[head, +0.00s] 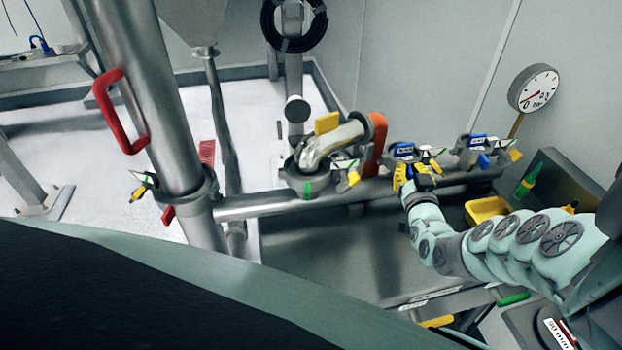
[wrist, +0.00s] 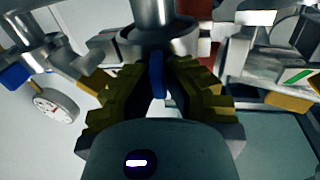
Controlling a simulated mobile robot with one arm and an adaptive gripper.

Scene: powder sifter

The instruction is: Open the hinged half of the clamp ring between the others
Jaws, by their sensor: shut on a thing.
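My gripper (head: 408,175) is at the near side of the middle clamp. In the wrist view its yellow-black fingers are shut on a narrow blue tab (wrist: 156,72) below the grey ring. The fingers hide part of the clamp, so I cannot tell how far its hinged half is swung.
A dial gauge (head: 533,88) stands at the right, also in the wrist view (wrist: 52,108). An orange-red handle (head: 375,145) is close left of my gripper. A yellow tray (head: 487,209) lies beside my arm. A vertical pipe with a red handle (head: 120,110) stands at left.

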